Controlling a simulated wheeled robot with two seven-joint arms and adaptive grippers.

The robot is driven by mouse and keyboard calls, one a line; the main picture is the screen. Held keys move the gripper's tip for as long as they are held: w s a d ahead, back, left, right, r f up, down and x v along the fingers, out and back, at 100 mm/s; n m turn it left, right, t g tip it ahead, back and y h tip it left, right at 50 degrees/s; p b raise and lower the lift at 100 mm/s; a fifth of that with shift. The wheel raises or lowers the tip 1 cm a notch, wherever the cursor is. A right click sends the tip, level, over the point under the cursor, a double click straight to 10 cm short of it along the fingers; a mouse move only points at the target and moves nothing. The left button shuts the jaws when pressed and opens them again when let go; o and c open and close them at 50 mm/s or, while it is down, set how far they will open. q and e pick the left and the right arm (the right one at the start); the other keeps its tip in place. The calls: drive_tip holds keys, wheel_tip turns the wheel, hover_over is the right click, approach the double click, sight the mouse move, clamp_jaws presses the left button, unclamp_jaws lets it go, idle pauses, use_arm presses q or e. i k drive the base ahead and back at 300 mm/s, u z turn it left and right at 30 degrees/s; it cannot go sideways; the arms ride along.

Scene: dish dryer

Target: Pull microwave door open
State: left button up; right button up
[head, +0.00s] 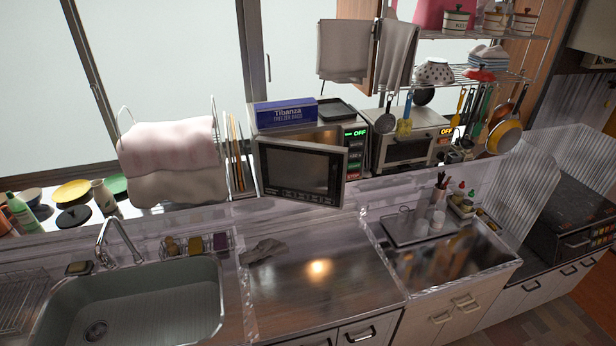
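The microwave (353,132) stands on the back shelf behind the counter, with a lit green panel on its right side. Its door (301,172) has a dark window and is swung partly open. The door's right edge stands out toward the front, and a lit strip of the inside shows above and behind it. The rest of the inside is hidden by the door. Neither of my grippers shows in the head view.
A blue freezer bag box (286,112) and a dark tray (337,109) lie on top of the microwave. A toaster oven (411,140) stands to its right, a towel rack (172,160) to its left. The steel counter (318,285) below is mostly clear, beside the sink (150,305).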

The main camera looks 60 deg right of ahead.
sight(313, 175)
drive_tip(key=z, duration=0.35)
drive_tip(key=i, duration=0.65)
drive_tip(key=z, duration=0.65)
